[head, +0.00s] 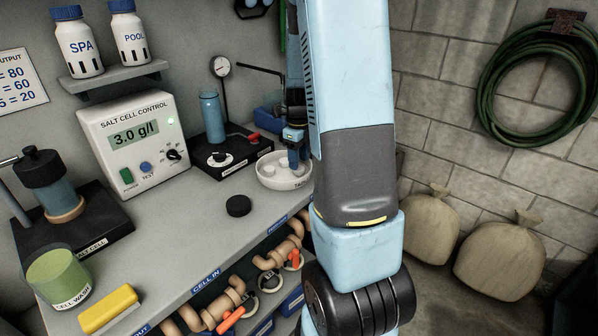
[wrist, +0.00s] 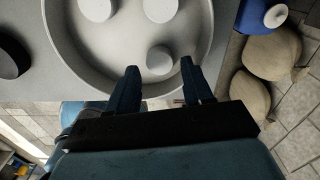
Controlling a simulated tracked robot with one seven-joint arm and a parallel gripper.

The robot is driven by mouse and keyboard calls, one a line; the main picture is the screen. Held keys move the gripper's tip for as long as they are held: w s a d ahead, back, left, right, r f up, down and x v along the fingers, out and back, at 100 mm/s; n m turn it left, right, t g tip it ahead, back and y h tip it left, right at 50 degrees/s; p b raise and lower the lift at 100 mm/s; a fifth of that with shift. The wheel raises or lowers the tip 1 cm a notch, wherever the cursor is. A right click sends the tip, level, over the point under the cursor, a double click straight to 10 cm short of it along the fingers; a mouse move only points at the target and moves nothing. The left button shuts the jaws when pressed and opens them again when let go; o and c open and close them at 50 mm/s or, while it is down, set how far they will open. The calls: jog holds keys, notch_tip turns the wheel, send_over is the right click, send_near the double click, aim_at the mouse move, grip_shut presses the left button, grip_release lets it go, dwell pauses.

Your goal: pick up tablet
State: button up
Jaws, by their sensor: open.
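Several white round tablets lie in a shallow round dish (head: 287,183) on the counter, its label partly hidden by my arm. In the wrist view the dish (wrist: 62,48) holds one tablet (wrist: 160,60) close in front of my fingertips and two others, a left one (wrist: 97,9) and a right one (wrist: 160,9), farther off. My gripper (wrist: 160,72) is open, with its fingers over the near part of the dish and the near tablet between and just beyond the tips. In the head view my gripper (head: 296,160) is over the dish, partly hidden by my arm.
A black round cap (head: 238,206) lies left of the dish; it also shows in the wrist view (wrist: 12,55). A dosing stand (head: 215,140) is behind the dish. The salt cell control box (head: 135,140) stands farther left. Pipes with orange handles (head: 230,318) run below the counter edge.

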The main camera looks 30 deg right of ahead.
aim_at(299, 171)
jog(key=shift+f, duration=1.45)
jog(key=c, duration=0.8)
